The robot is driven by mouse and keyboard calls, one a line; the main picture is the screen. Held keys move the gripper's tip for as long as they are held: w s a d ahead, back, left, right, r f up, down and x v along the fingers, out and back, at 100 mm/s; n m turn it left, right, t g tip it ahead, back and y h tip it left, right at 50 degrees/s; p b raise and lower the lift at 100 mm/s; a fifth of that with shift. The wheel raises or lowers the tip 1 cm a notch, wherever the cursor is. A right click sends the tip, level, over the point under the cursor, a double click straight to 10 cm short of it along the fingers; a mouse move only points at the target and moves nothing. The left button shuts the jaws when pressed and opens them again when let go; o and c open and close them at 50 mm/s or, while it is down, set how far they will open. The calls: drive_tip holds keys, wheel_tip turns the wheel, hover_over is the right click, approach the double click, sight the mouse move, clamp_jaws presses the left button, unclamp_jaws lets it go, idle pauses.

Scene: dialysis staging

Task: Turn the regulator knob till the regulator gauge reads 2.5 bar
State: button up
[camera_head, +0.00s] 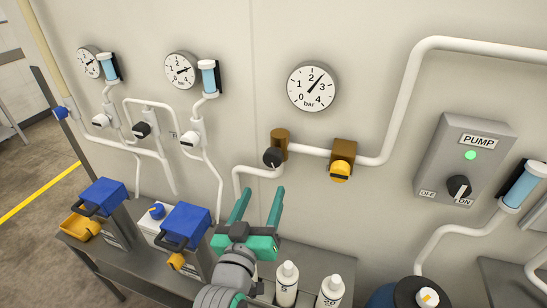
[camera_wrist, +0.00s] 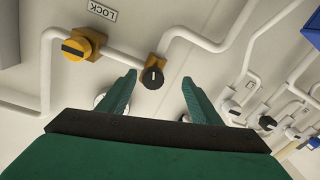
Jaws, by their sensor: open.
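The regulator knob (camera_head: 272,157) is a small black knob on a brass body on the wall pipe.
A yellow knob (camera_head: 341,171) sits right of the regulator on the same pipe, near a LOCK label (camera_wrist: 103,11). A pump box (camera_head: 467,156) with a green light is at right. White bottles (camera_head: 287,284) and blue-lidded boxes (camera_head: 185,227) stand below.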

sight(271, 161)
drive_tip(key=shift+m+h, duration=0.5)
drive_tip(key=shift+m, duration=0.2)
drive_tip(key=w+d+r, duration=0.1)
drive_tip(key=w, duration=0.2)
drive_tip(key=w+r, duration=0.1)
drive_tip(key=w, duration=0.3)
drive_tip(key=w+d+r, duration=0.1)
drive_tip(key=w, duration=0.2)
drive_tip(key=shift+w+d+r, duration=0.3)
drive_tip(key=shift+w+r, duration=0.1)
drive_tip(key=c, duration=1)
